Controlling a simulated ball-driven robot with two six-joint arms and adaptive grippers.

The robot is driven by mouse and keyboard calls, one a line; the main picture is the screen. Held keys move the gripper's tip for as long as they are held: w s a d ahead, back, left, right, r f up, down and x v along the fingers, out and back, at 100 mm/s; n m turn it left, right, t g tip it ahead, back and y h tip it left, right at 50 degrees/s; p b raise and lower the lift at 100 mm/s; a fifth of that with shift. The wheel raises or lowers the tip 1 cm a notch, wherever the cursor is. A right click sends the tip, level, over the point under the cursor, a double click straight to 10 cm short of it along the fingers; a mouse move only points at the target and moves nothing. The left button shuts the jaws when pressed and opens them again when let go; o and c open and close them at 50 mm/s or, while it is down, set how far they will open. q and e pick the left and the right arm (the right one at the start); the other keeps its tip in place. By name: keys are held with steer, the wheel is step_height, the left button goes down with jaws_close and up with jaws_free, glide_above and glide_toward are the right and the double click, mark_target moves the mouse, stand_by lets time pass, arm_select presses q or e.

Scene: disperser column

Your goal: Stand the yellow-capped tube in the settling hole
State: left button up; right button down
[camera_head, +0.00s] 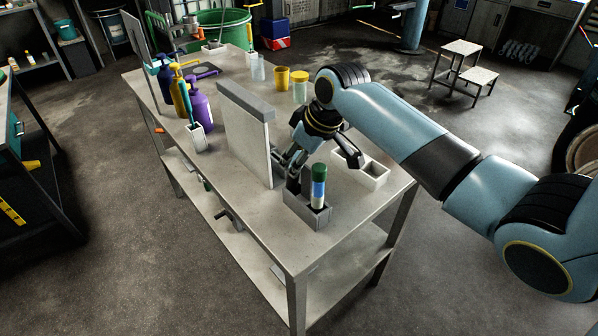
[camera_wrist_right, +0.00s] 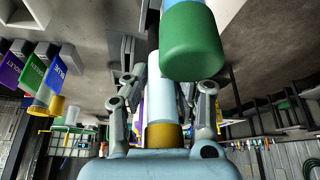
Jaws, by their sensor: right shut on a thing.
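My right gripper (camera_head: 322,158) reaches down over the bench, just behind the grey rack (camera_head: 307,216). In the right wrist view its fingers (camera_wrist_right: 165,88) are shut on a pale tube (camera_wrist_right: 162,95) with a yellow cap (camera_wrist_right: 164,136). In the head view this tube is hidden or too small to make out. A green-capped tube (camera_head: 319,185) with a blue and white body stands upright in the grey rack. Its green cap also shows close by in the right wrist view (camera_wrist_right: 191,45). I cannot make out the settling hole. My left gripper is not in view.
A tall white panel (camera_head: 244,132) stands left of my right gripper. A white open box (camera_head: 375,176) sits to the right. Spray bottles (camera_head: 200,105) and a small white holder (camera_head: 196,138) stand left of the panel. A yellow cup (camera_head: 282,77) stands behind. The bench's near end is bare.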

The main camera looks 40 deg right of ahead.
steer(key=shift+s+a+f+g, duration=0.1)
steer(key=shift+s+f+g, duration=0.05)
steer(key=shift+s+f, duration=0.3)
steer(key=shift+s+f+g, duration=0.15)
steer(key=shift+s+f, duration=0.05)
steer(key=shift+f, duration=0.35)
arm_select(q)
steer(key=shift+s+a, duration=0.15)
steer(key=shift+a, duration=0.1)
arm_select(e)
steer(key=c, duration=1.1)
jaws_free()
steer(key=shift+o, duration=0.2)
steer(key=r, duration=0.2)
steer(key=d+r, duration=0.1)
steer(key=r, duration=0.2)
steer(key=shift+s, duration=0.15)
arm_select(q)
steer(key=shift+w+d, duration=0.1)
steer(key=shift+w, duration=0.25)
arm_select(e)
steer(key=v, duration=0.6)
steer(key=shift+s+r, duration=0.2)
steer(key=shift+r, duration=0.1)
